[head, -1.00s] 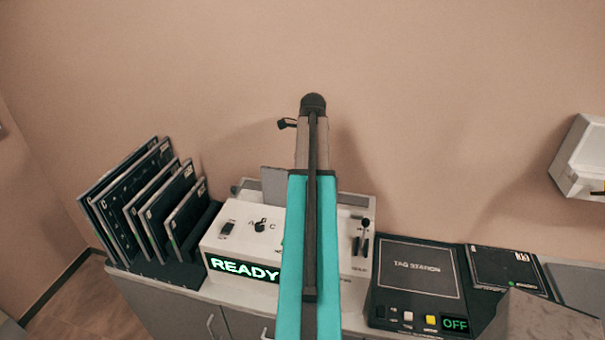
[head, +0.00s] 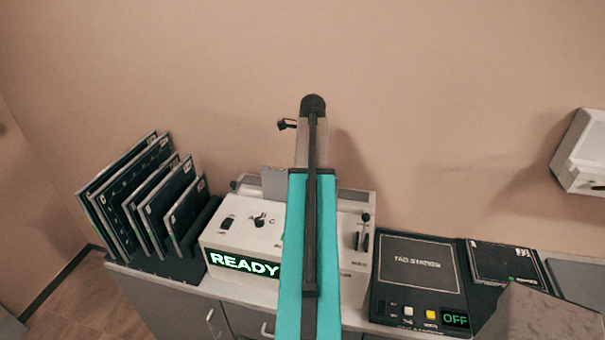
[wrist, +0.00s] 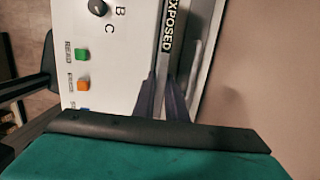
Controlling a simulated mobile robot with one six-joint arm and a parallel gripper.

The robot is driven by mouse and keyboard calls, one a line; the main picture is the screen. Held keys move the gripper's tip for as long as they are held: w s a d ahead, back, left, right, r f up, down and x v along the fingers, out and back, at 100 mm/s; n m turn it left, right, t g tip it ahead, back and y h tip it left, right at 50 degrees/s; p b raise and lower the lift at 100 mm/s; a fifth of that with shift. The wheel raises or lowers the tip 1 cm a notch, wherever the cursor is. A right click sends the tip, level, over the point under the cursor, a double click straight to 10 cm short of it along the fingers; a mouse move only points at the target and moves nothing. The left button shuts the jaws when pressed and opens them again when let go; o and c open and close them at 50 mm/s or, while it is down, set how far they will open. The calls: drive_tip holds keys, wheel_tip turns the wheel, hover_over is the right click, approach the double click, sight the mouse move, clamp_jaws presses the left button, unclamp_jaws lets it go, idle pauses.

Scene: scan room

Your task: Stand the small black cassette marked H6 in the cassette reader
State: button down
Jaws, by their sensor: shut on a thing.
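The cassette reader (head: 235,238) is a white console with a lit green READY display, partly behind my arm. A thin grey panel (head: 273,183) stands upright at its back; it looks like the cassette in my grip, seen from its plain side. In the wrist view my gripper (wrist: 164,100) shows as two dark fingers close together over the reader's top (wrist: 115,60), beside a strip reading EXPOSED. They are shut on the thin cassette. I cannot read an H6 mark, nor tell how deep the cassette sits. My arm hides the gripper in the head view.
A dark rack (head: 200,235) with several upright black cassettes stands left of the reader. A black tag station (head: 420,262) showing OFF is to the right, with a flat black cassette (head: 508,264) beyond it. A white box (head: 582,155) hangs on the wall.

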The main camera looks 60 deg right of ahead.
drive_tip(key=shift+f+b, duration=0.45)
drive_tip(key=shift+f, duration=0.9)
drive_tip(key=c, duration=1.7)
unclamp_jaws()
drive_tip(key=shift+r, duration=0.15)
drive_tip(key=shift+s+d+r+b, duration=0.1)
drive_tip(key=shift+s+r+b, duration=0.4)
drive_tip(key=shift+r, duration=1.75)
drive_tip(key=shift+s+d+r+b, duration=0.1)
drive_tip(key=shift+r+b, duration=0.8)
drive_tip(key=shift+r, duration=1.3)
drive_tip(key=shift+s+d+r+b, duration=0.2)
drive_tip(key=shift+r+b, duration=0.5)
drive_tip(key=shift+r, duration=1.55)
drive_tip(key=shift+a+r, duration=0.1)
drive_tip(key=shift+a, duration=0.05)
wheel_tip(320, 180, up, 6)
drive_tip(key=p, duration=0.5)
